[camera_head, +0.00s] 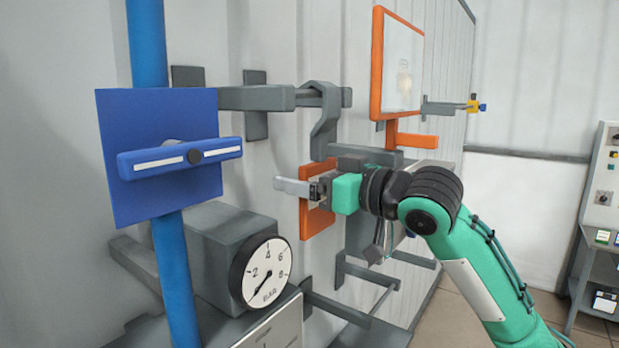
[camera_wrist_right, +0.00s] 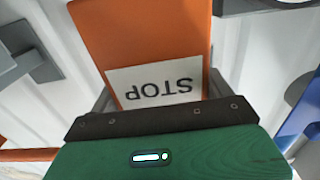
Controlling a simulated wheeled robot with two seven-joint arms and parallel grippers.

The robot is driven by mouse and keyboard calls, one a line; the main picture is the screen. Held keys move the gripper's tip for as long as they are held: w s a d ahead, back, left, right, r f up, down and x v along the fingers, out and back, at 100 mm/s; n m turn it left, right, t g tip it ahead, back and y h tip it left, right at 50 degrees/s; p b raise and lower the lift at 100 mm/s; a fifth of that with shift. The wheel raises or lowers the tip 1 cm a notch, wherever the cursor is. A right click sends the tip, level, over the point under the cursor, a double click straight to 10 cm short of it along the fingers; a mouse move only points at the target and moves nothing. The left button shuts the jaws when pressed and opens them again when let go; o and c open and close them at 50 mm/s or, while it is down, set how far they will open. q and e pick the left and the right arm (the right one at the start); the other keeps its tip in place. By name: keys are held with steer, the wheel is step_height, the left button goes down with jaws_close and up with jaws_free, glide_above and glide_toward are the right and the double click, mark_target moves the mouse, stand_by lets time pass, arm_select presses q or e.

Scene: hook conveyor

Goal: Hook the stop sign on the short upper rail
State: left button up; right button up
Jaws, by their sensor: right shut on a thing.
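The stop sign (camera_head: 317,222) is an orange plate with a grey hook (camera_head: 324,125) rising from its top. My right gripper (camera_head: 318,182) is shut on the plate, its fingers on either side. In the right wrist view the orange plate (camera_wrist_right: 150,40) carries a white label reading STOP, upside down, between the fingers (camera_wrist_right: 160,95). The grey upper rail (camera_head: 262,97) sticks out from the wall. The hook's curved top is at the rail's height and overlaps its right part; I cannot tell whether it bears on the rail. My left gripper is not in view.
A blue plate (camera_head: 125,110) on a blue pole (camera_head: 180,270) stands at the left, near the rail. A pressure gauge (camera_head: 266,273) sits below. An orange-framed panel (camera_head: 377,60) is right of the rail. Lower grey rails (camera_head: 335,308) run beneath my arm.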

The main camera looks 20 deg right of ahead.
steer(key=o, duration=1.2)
